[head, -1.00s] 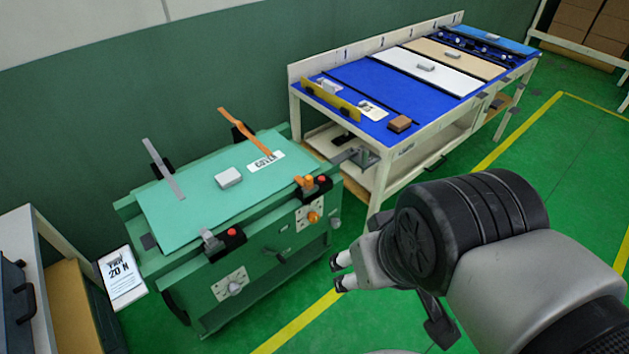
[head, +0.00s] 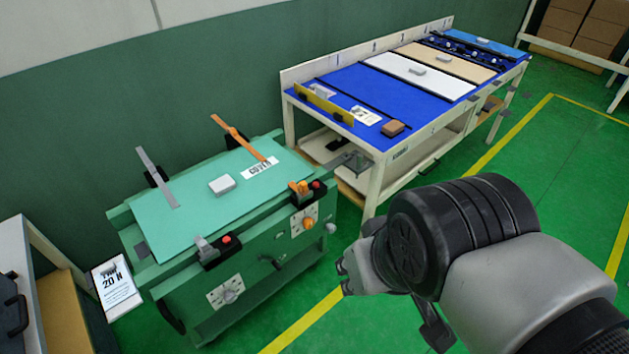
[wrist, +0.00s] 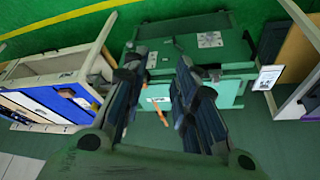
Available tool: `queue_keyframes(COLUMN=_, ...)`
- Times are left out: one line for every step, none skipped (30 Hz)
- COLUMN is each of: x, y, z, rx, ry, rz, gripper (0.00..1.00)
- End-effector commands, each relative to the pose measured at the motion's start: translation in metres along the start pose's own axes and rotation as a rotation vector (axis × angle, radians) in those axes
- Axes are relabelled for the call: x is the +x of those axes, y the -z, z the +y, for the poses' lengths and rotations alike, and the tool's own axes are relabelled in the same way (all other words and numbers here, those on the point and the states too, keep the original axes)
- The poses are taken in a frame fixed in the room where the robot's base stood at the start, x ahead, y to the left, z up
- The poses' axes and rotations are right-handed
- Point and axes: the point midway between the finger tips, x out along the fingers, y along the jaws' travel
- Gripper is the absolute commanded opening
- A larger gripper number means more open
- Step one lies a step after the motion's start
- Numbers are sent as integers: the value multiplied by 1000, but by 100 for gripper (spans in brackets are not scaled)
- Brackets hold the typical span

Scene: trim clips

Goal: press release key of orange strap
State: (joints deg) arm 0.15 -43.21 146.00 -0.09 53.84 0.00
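The orange strap (head: 240,139) slants over the back right of the green cover (head: 190,205). Its front end shows near the "COVER" label, apart from the orange-topped buckle (head: 299,188) on the front edge. A red key (head: 317,184) sits at that buckle's right. A grey strap (head: 157,177) and a second buckle with a red key (head: 226,239) are on the left. My gripper (head: 344,272) is in the air right of the machine. In the wrist view its fingers (wrist: 160,72) are spread and empty, with the orange strap (wrist: 162,118) between and beyond them.
A white block (head: 221,185) lies on the cover. A long workbench (head: 374,183) with blue and white panels stands behind right. A "20 N" sign (head: 116,287) is at the machine's left. Green floor (head: 470,235) is open on the right.

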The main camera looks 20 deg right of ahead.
Motion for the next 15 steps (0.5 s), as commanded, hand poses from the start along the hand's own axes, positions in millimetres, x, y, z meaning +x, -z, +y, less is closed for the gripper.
queue_keyframes(x=0, y=0, z=0, rx=0, ry=0, rz=0, gripper=20)
queue_keyframes(x=0, y=0, z=0, rx=0, ry=0, rz=0, gripper=18)
queue_keyframes(x=0, y=0, z=0, rx=0, ry=0, rz=0, gripper=16)
queue_keyframes(x=0, y=0, z=0, rx=0, ry=0, rz=0, gripper=14)
queue_keyframes(x=0, y=0, z=0, rx=0, ry=0, rz=0, gripper=12)
queue_keyframes(x=0, y=0, z=0, rx=0, ry=0, rz=0, gripper=9)
queue_keyframes(x=0, y=0, z=0, rx=0, ry=0, rz=0, gripper=7)
queue_keyframes(x=0, y=0, z=0, rx=0, ry=0, rz=0, gripper=5)
queue_keyframes(x=0, y=0, z=0, rx=0, ry=0, rz=0, gripper=2)
queue_keyframes(x=0, y=0, z=0, rx=0, ry=0, rz=0, gripper=0)
queue_keyframes(x=0, y=0, z=0, rx=0, ry=0, rz=0, gripper=0)
queue_keyframes(x=0, y=0, z=0, rx=0, ry=0, rz=0, gripper=0)
queue_keyframes(x=0, y=0, z=0, rx=0, ry=0, rz=0, gripper=0)
queue_keyframes(x=0, y=0, z=0, rx=0, ry=0, rz=0, gripper=0)
queue_keyframes(x=0, y=0, z=0, rx=0, ry=0, rz=0, gripper=0)
